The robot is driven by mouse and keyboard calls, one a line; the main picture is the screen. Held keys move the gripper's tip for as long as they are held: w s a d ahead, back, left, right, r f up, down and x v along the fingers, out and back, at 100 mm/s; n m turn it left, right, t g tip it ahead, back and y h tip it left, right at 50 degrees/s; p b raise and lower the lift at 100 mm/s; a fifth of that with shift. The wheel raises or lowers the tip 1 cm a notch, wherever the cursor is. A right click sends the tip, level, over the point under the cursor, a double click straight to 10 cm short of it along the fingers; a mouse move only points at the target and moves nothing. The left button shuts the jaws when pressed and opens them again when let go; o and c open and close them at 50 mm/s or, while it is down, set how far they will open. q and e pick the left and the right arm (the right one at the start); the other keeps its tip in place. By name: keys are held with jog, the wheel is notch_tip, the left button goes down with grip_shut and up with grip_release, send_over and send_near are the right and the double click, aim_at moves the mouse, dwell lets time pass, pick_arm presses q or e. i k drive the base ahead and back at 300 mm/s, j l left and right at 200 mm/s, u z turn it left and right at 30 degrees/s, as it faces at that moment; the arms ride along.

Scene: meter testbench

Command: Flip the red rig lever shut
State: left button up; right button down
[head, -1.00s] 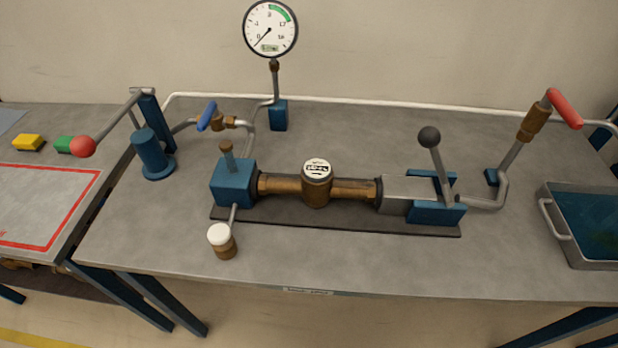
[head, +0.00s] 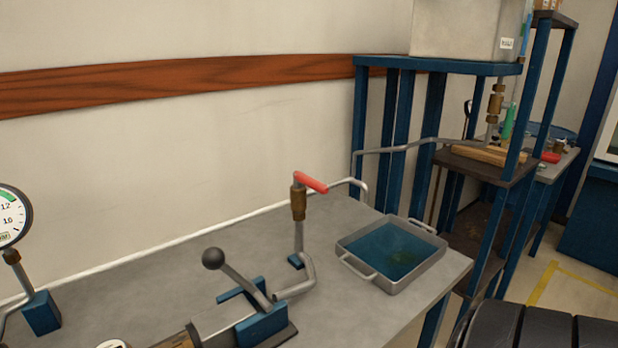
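The red lever (head: 311,183) sits on top of a brass valve (head: 298,203) on an upright grey pipe, right of the middle of the bench. Its handle sticks out to the right and slightly down, across the line of the upright pipe. A black-knobbed lever (head: 236,273) stands tilted on the blue clamp block (head: 262,326) to its left. Neither of my grippers is in view, and nothing touches the red lever.
A grey tray (head: 429,250) with bluish liquid stands at the bench's right end. A pressure gauge (head: 12,215) is at the left edge. Blue shelving (head: 360,135) with a grey tank (head: 465,28) stands beyond the bench. The bench top (head: 365,318) before the tray is bare.

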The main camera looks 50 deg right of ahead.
aim_at(299, 178)
jog(key=z, duration=1.65)
jog(key=l, duration=0.1)
